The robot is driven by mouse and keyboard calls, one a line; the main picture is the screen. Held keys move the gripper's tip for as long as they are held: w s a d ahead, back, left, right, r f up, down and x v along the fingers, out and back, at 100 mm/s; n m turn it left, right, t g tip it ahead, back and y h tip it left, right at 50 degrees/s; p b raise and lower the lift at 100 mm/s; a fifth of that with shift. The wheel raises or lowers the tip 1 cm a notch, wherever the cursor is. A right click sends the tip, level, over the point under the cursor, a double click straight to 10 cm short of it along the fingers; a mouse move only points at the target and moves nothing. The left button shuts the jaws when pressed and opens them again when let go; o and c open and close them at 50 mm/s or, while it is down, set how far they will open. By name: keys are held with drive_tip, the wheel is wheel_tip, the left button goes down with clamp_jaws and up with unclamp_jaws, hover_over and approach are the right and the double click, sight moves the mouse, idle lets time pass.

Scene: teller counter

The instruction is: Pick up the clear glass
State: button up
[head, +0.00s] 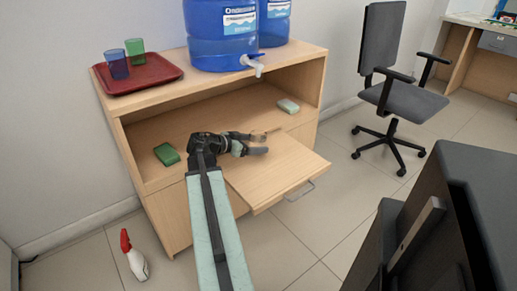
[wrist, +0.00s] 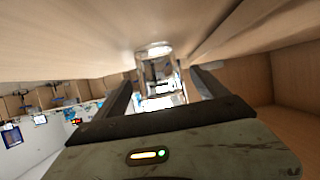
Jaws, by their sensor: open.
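The clear glass (wrist: 153,54) shows in the wrist view, see-through with a bright rim, straight ahead between the two fingers of my gripper (wrist: 162,78). I cannot tell whether the fingers touch it. In the head view my gripper (head: 264,143) is open at the front of the cabinet's open shelf, above the pull-out board. There the glass is too faint and too covered by the fingers to make out clearly.
The wooden cabinet (head: 160,205) has a pull-out board (head: 285,175) sticking forward. A green block (head: 166,154) and a pale block (head: 288,105) lie on its shelf. On top are a red tray (head: 150,82) with blue (head: 116,65) and green (head: 135,50) glasses, and water jugs (head: 220,35).

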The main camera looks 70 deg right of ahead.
drive_tip(key=b+x, duration=0.1)
drive_tip(key=x, duration=0.4)
drive_tip(key=shift+r, duration=0.3)
clamp_jaws()
wheel_tip(320, 180, up, 10)
drive_tip(key=p, duration=0.9)
drive_tip(key=shift+p, duration=0.4)
